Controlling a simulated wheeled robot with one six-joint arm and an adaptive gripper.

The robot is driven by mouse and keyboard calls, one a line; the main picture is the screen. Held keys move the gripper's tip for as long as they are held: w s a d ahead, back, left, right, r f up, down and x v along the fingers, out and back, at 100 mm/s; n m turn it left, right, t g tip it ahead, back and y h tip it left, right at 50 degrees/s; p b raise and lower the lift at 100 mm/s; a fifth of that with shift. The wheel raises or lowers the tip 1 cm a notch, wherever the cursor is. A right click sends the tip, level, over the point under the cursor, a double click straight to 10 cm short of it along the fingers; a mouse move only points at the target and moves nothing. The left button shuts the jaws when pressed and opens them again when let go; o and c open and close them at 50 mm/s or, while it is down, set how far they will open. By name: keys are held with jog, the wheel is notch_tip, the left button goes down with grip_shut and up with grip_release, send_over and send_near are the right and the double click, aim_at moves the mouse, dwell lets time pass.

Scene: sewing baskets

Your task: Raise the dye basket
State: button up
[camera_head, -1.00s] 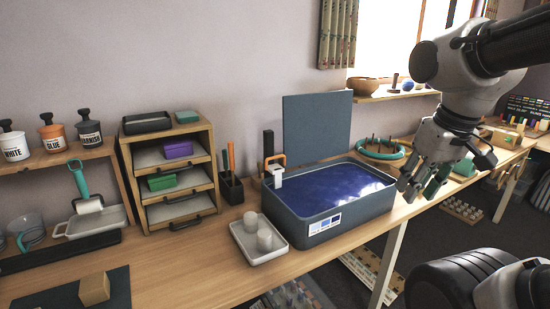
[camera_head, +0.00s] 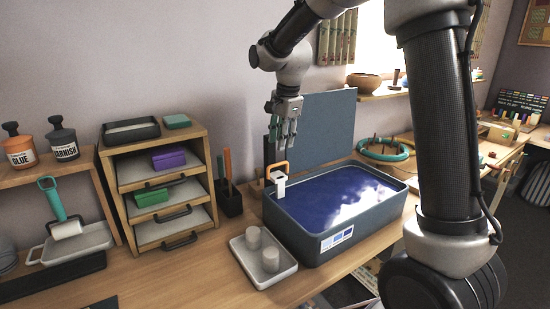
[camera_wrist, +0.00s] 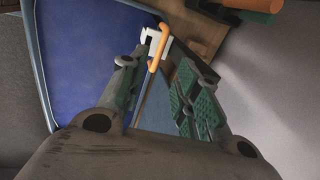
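The dye vat (camera_head: 300,222) is a dark grey-blue tub of blue liquid on the wooden table. At its left back rim stands an orange handle (camera_head: 278,166) with a white block (camera_head: 278,178) below it; I take these to belong to the dye basket, whose body is not visible under the liquid. My gripper (camera_head: 286,140) hangs above the handle, pointing down. In the wrist view, the orange handle (camera_wrist: 158,45) and white block (camera_wrist: 150,40) lie ahead between the spread, green-padded fingers, with no contact visible. My gripper is open and empty.
A blue-grey panel (camera_head: 325,122) stands upright behind the vat, close to my gripper. A dark post (camera_head: 268,150) stands beside the handle. A white tray (camera_head: 262,262) with two pale cylinders sits at front left. A wooden drawer unit (camera_head: 160,185) stands further left.

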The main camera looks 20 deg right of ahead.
aim_at(279, 165)
jog(key=f, duration=0.2)
jog(key=w+f, duration=0.1)
jog(key=f, duration=0.4)
jog(key=shift+w+a+f, duration=0.2)
jog(key=shift+f, duration=0.15)
grip_shut()
